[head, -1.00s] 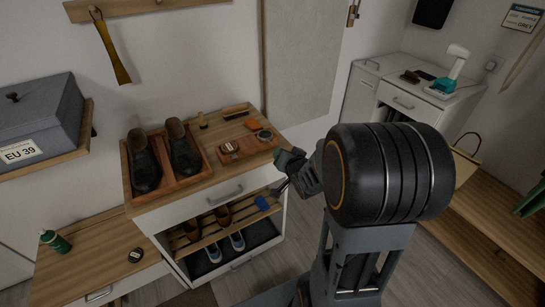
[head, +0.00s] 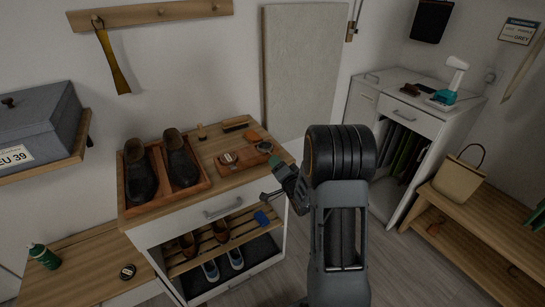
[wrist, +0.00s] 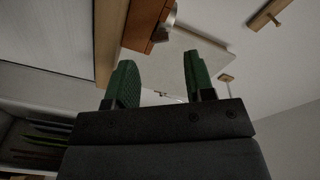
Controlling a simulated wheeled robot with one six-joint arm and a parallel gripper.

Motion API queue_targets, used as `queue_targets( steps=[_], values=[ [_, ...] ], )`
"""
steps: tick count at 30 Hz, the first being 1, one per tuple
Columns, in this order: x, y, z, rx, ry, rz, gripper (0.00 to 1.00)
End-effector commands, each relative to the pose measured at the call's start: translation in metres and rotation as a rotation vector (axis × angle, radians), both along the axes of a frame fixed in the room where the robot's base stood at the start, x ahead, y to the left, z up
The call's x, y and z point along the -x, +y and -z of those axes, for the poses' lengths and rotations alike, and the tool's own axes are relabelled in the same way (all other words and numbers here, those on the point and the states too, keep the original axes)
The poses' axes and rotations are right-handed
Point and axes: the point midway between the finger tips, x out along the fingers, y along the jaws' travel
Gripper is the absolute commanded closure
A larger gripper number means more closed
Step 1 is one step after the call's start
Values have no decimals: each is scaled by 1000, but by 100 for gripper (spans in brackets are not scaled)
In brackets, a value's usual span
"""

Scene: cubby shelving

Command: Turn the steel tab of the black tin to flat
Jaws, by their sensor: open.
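A small dark round tin (head: 228,158) with a pale top sits in the wooden tray on the cabinet, and a dark round tin (head: 264,147) lies near its right end. Another black tin (head: 128,271) is on the low bench. I cannot tell which carries the steel tab; no tab's angle is readable. My gripper (head: 270,178) is beside the cabinet's right front corner, apart from the tins. In the wrist view its two green fingers (wrist: 160,65) are spread with nothing between them. A silvery round part (wrist: 167,24) shows beyond them at a brown wooden edge.
A blue object (head: 262,218) lies on the slatted shelf below. A green bottle (head: 44,256) stands on the bench. Floor is free right of the cabinet.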

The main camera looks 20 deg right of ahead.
Motion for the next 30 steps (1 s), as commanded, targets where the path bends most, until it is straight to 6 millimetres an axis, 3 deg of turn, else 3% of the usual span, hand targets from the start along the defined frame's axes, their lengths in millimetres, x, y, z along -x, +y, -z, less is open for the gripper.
queue_targets(
  steps=[9, 23, 30],
  values=[
    [-41, 1, 0, 0, 1, 0, 51],
    [-51, 1, 0, 0, 2, 1, 51],
    [-51, 1, 0, 0, 2, 1, 71]
  ],
)
